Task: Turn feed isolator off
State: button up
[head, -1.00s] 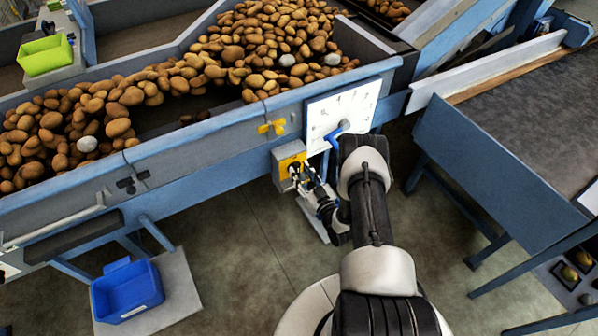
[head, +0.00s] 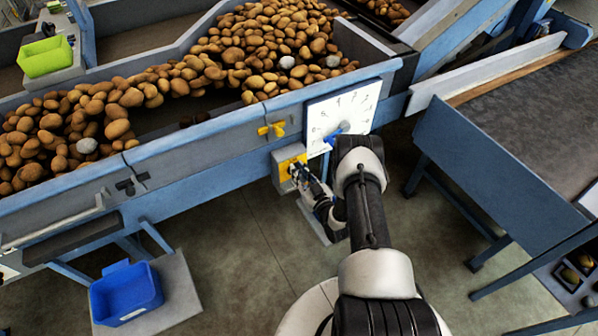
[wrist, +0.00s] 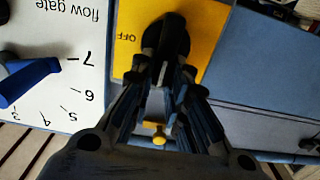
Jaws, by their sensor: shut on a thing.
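The feed isolator is a black rotary knob (wrist: 168,42) on a yellow plate (wrist: 206,22) on a grey box. In the head view its yellow plate (head: 286,158) shows on the blue side of the machine, below the hopper edge. An upside-down OFF label (wrist: 127,37) is left of the knob in the wrist view. My gripper (wrist: 165,78) is shut on the knob, with a finger on each side of its bar. The bar lies roughly up and down in the wrist picture. In the head view my gripper (head: 297,175) partly hides the knob.
A white flow gate dial (head: 352,105) with a blue pointer (wrist: 28,80) is close beside the isolator. A yellow lever (head: 271,130) is near it on the machine. A blue bin (head: 125,294) stands lower left; a dark belt table (head: 530,120) is at right.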

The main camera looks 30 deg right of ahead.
jog(key=shift+d+m, duration=0.1)
jog(key=shift+m, duration=0.2)
grip_shut()
jog(key=shift+d+f+m+b, duration=0.45)
jog(key=shift+m+b, duration=0.9)
jog(key=shift+m, duration=1.5)
jog(key=shift+d+f+m+b, duration=0.45)
jog(key=shift+m+b, duration=0.85)
jog(key=shift+m, duration=1.6)
jog(key=shift+d+f+m+b, duration=0.4)
jog(key=shift+m+b, duration=0.95)
jog(key=shift+m, duration=1.5)
jog(key=shift+a+f, duration=0.1)
jog(key=o, duration=0.8)
grip_release()
